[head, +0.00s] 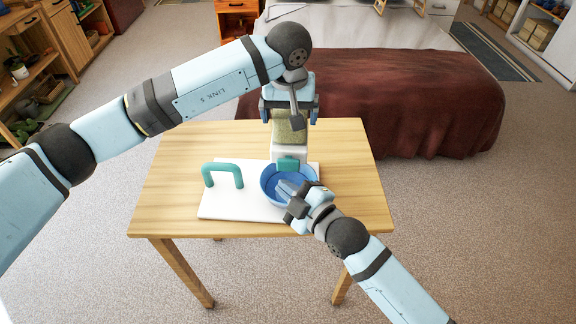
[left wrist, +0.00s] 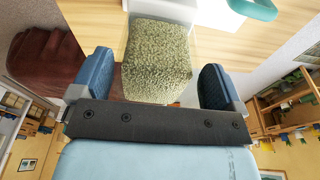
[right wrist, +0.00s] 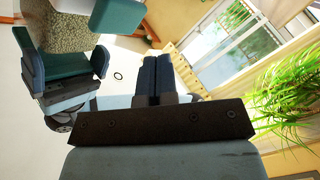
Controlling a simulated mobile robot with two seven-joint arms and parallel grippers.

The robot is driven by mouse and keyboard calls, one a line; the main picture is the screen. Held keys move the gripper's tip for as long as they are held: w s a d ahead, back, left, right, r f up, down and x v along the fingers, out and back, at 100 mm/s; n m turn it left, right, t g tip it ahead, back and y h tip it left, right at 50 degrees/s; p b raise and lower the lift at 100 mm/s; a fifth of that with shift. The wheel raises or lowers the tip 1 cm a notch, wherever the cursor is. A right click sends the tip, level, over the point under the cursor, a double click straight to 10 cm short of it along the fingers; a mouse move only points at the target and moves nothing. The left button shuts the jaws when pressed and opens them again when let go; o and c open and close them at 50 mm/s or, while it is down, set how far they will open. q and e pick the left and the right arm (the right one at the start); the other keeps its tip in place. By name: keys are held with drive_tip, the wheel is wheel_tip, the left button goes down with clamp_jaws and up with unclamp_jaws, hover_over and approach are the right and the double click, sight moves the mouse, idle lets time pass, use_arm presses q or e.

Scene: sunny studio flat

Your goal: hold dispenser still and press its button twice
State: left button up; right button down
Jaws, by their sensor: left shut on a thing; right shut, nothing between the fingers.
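The dispenser (head: 290,128) stands upright at the back of a white board (head: 232,208), with a clear, grain-filled upper part and a white lower body. Its teal button (head: 288,164) faces me above a blue bowl (head: 268,192). My left gripper (head: 290,108) is shut on the dispenser's upper part; the left wrist view shows the grain-filled container (left wrist: 157,60) between its fingers. My right gripper (head: 284,188) is shut and empty, over the bowl, in front of and below the button. In the right wrist view its fingers (right wrist: 154,75) are together, with the teal button (right wrist: 118,15) beyond them.
A teal handle (head: 222,170) rises from the board's left side. The wooden table (head: 170,190) is otherwise bare around the board. A bed with a dark red cover (head: 430,100) stands behind the table. A shelf unit (head: 40,80) stands at the left.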

sight(282, 166)
drive_tip(key=shift+w+d, duration=0.1)
drive_tip(key=shift+w, duration=1.1)
drive_tip(key=shift+w, duration=0.15)
idle(1.1)
drive_tip(key=shift+w, duration=0.3)
drive_tip(key=shift+w+d, duration=0.15)
drive_tip(key=shift+w, duration=0.8)
idle(1.0)
drive_tip(key=shift+s, duration=1.4)
drive_tip(key=shift+s+a, duration=0.2)
drive_tip(key=shift+s, duration=1.05)
drive_tip(key=shift+s+a, duration=0.15)
drive_tip(key=shift+s, duration=1.1)
